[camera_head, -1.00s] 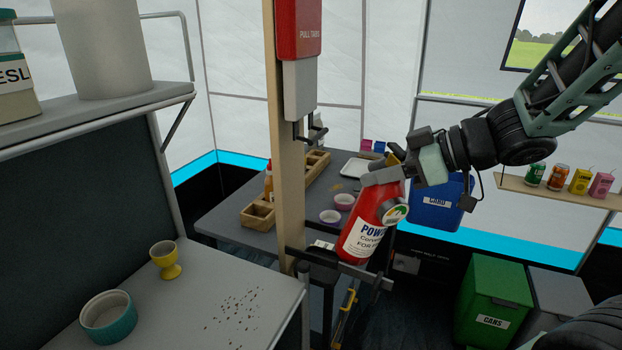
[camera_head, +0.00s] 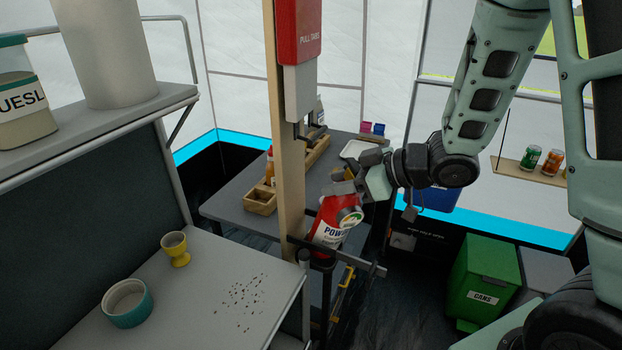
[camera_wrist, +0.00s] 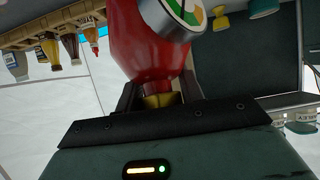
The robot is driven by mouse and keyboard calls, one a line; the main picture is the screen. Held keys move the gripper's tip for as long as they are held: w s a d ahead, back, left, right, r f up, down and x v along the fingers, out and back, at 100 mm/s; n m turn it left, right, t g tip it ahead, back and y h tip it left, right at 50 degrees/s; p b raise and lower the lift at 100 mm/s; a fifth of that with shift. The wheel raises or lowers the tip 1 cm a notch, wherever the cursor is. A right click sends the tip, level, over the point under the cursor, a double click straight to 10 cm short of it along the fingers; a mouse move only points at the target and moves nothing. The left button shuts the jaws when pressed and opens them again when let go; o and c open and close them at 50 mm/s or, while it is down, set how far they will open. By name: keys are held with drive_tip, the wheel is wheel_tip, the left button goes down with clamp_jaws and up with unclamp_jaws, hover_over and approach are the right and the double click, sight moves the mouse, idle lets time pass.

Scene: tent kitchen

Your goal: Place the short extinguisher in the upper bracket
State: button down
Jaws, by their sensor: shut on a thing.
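The red extinguisher (camera_head: 328,232) with a white label and a round gauge hangs slightly tilted from my gripper (camera_head: 345,192), beside the wooden post (camera_head: 291,200). In the wrist view my gripper (camera_wrist: 160,98) is shut around its neck, with the red body (camera_wrist: 145,45) beyond the fingers. A dark upper bracket (camera_head: 310,133) sticks out of the post below the red-and-white panel, above the extinguisher. A dark lower bracket (camera_head: 355,263) crosses near the extinguisher's base. Whether they touch, I cannot tell.
A grey counter (camera_head: 215,320) with a yellow egg cup (camera_head: 175,250) and a teal bowl (camera_head: 127,305) stands at front left. Behind the post is a table with wooden trays (camera_head: 260,201). A green bin (camera_head: 485,275) stands at right.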

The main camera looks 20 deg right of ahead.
drive_tip(key=shift+w+a+f+p, duration=0.15)
drive_tip(key=shift+a+f+p, duration=0.05)
drive_tip(key=shift+f+p, duration=0.15)
drive_tip(key=shift+w+a+r+g+h+p, duration=0.1)
drive_tip(key=shift+w+a+g+h+p, duration=0.3)
drive_tip(key=shift+w+a+p, duration=0.25)
drive_tip(key=shift+w+a+r+g+h+p, duration=0.2)
drive_tip(key=shift+w+a+p, duration=0.2)
drive_tip(key=shift+p, duration=0.1)
drive_tip(key=shift+w+a+r+g+h+p, duration=0.15)
drive_tip(key=shift+w+a+g+h+p, duration=0.05)
drive_tip(key=shift+w+a+p, duration=0.2)
drive_tip(key=shift+w+a+g+h+p, duration=0.3)
drive_tip(key=shift+w+a+p, duration=0.25)
drive_tip(key=shift+p, duration=0.3)
drive_tip(key=shift+f, duration=0.9)
drive_tip(key=shift+f, duration=0.2)
drive_tip(key=c, duration=0.9)
unclamp_jaws()
